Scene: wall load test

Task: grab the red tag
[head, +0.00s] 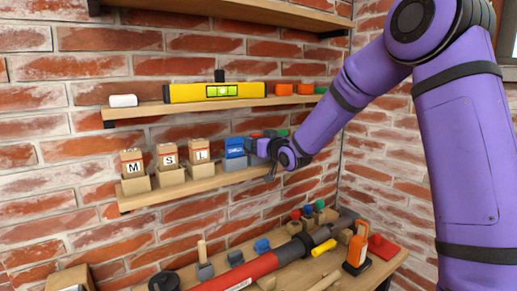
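A flat bright red piece (383,246), which may be the red tag, lies at the right end of the lower wooden bench. My purple arm reaches in from the right, and my gripper (273,165) is at the right part of the middle shelf (215,181), well above and left of that red piece. The gripper is beside a blue box (235,150). Small red and green items show just behind it, partly hidden by the wrist. The fingers are small and dark, so I cannot tell whether they are open or hold anything.
Wooden holders with cards M (133,166), S and L stand left on the middle shelf. A yellow level (215,92) lies on the shelf above. The bench is crowded: a red and grey tube (240,272), an orange upright item (357,246), several coloured-top blocks.

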